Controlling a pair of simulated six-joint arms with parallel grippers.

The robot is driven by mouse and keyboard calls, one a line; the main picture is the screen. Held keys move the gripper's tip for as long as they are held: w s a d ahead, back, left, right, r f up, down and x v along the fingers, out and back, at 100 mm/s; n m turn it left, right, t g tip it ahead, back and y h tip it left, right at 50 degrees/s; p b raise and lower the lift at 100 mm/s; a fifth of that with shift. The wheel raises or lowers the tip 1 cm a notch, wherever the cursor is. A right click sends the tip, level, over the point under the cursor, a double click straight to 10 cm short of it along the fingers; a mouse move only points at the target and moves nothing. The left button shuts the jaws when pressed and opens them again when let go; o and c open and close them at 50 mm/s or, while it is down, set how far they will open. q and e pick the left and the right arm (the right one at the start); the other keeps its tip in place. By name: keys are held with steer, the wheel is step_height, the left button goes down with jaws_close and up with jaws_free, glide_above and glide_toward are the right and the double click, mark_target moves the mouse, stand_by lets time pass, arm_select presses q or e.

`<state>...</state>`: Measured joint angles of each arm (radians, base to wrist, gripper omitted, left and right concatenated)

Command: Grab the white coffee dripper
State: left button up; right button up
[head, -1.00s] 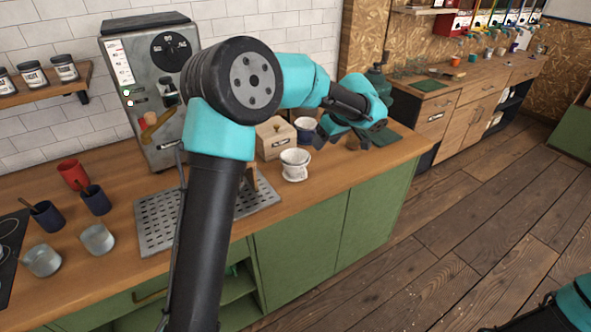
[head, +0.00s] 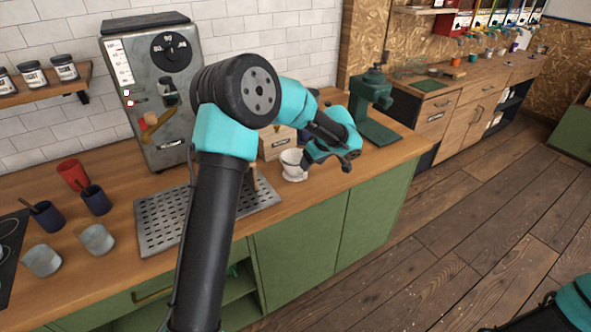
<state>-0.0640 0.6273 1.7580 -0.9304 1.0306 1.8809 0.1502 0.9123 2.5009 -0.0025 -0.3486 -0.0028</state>
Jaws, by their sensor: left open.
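The white coffee dripper (head: 291,168) stands upright on the wooden counter (head: 272,213), in front of a wooden box. My left gripper (head: 325,164) is open just to the right of the dripper. One finger overlaps the dripper's right edge in the head view; I cannot tell whether it touches. Part of the dripper's right side is hidden by this finger. My right gripper is out of view; only a piece of that arm shows at the lower right.
The wooden box (head: 274,146) is close behind the dripper. A green grinder (head: 371,98) stands to the right at the back. A perforated drip tray (head: 158,224) lies to the left. The counter right of my left gripper is clear.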

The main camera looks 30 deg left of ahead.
mark_target(292, 174)
arm_select(q)
steer(key=shift+x, duration=0.8)
steer(key=shift+x, duration=2.65)
jaws_close()
